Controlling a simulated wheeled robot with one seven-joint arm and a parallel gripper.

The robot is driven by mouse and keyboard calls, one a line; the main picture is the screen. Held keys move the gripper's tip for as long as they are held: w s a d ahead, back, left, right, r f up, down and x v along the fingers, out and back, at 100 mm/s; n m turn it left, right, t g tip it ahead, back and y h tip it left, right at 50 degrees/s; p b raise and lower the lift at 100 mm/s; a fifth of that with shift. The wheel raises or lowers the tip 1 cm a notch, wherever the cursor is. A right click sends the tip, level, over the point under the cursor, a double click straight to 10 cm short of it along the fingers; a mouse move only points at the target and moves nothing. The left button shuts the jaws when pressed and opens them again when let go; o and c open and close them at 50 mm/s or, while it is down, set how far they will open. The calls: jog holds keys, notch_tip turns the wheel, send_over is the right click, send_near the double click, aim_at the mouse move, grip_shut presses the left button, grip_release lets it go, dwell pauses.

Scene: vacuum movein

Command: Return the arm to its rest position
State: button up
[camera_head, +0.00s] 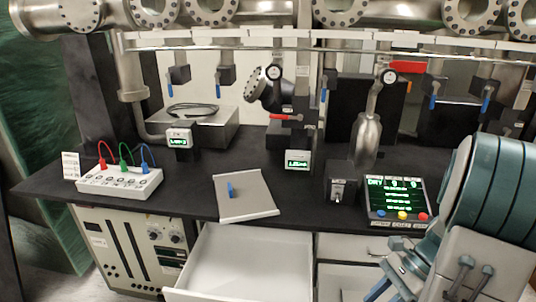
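My arm (492,205), with teal and light grey links, fills the lower right of the head view, in front of the bench's right end. What seems to be my gripper (390,284) shows low in the picture, left of the larger links and below the display with coloured buttons. It is small, partly cut off by the lower edge and partly covered by my arm. I cannot tell whether its fingers are open or shut, and no held object shows.
An open, empty-looking white drawer (245,262) juts out below the black bench (185,185). A grey plate (246,203) with a small blue piece lies above it. A white box with coloured leads (118,182) stands left. The button display (396,198) is near my arm. Steel piping (330,50) spans the back.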

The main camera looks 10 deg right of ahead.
jog(key=s+a+r+n+t+h+p, duration=0.2)
jog(key=a+r+n+t+h+p, duration=0.2)
jog(key=a+r+n, duration=0.9)
notch_tip(320, 180, up, 4)
jog(key=n+h+p, duration=0.3)
jog(key=n+h, duration=0.1)
jog(key=n, duration=0.1)
jog(key=shift+a+t, duration=0.25)
jog(key=shift+t, duration=0.05)
jog(key=shift+a+r+n, duration=0.1)
jog(key=shift+n, duration=0.2)
